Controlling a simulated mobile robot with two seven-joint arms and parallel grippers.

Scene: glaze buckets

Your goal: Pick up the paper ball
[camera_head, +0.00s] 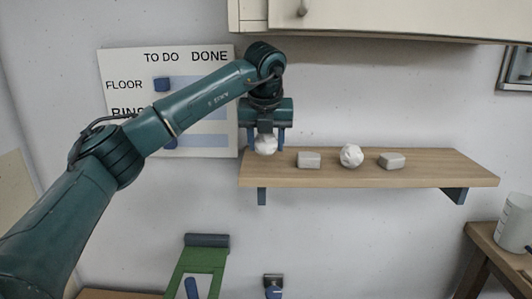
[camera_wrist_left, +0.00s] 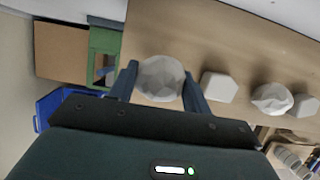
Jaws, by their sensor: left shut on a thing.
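A white crumpled paper ball (camera_head: 265,144) is at the left end of the wooden shelf (camera_head: 400,180) in the head view. My left gripper (camera_head: 266,141) points down with its fingers on either side of this ball and is shut on it. The left wrist view shows the same ball (camera_wrist_left: 160,78) between the two blue fingers. I cannot tell whether the ball is touching the shelf. A second paper ball (camera_head: 351,156) sits further right on the shelf. My right gripper is not in view.
A pale block (camera_head: 309,160) lies just right of the held ball, and another block (camera_head: 392,160) lies beyond the second ball. A cabinet (camera_head: 380,18) hangs above the shelf. A TO DO/DONE board (camera_head: 125,68) is on the wall behind my left arm.

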